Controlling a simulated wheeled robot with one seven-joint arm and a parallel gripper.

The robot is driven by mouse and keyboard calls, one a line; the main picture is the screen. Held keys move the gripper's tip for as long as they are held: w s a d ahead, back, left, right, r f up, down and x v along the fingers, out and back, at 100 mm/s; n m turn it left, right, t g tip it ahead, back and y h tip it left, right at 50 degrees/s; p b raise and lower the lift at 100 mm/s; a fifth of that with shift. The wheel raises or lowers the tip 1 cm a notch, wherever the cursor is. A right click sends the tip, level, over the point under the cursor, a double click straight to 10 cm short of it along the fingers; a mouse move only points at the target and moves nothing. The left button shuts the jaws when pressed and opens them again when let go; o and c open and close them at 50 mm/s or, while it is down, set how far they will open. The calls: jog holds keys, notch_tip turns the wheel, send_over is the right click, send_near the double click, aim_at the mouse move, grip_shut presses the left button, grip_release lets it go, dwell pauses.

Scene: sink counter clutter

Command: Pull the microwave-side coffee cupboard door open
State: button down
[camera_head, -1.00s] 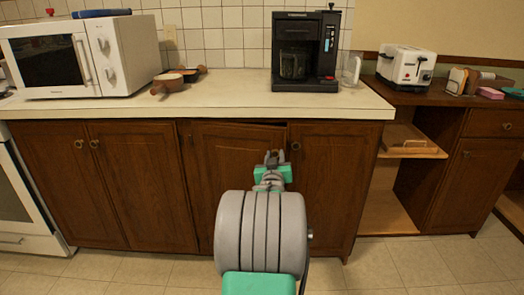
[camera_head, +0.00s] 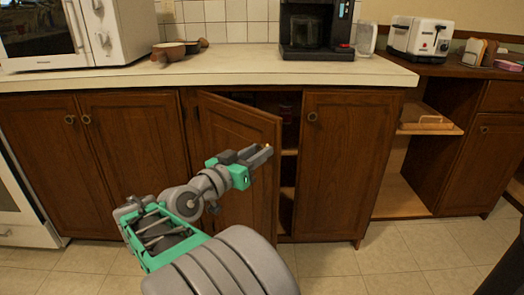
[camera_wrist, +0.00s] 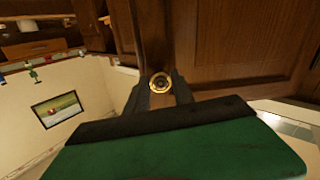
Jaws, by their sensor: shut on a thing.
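The coffee cupboard door (camera_head: 237,125) is brown wood and stands partly open, its right edge swung out toward me. A dark gap with shelves shows between it and the closed door to its right (camera_head: 345,160). My gripper (camera_head: 262,154) is at the open door's right edge. In the wrist view, the round brass knob (camera_wrist: 160,83) sits between the two fingers of my gripper (camera_wrist: 159,90), which are shut on it. In the head view the knob is mostly hidden by the fingers.
The microwave (camera_head: 75,32) and coffee maker (camera_head: 317,30) stand on the pale counter (camera_head: 210,68) above. Closed doors (camera_head: 130,150) flank the cupboard on the left. An open shelf unit (camera_head: 400,200) is at the right. The tiled floor (camera_head: 400,260) is clear in front.

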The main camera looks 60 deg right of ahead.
jog(key=shift+w+a+f, duration=0.1)
jog(key=shift+a, duration=0.15)
jog(key=c, duration=1.1)
grip_release()
jog(key=shift+d, duration=0.1)
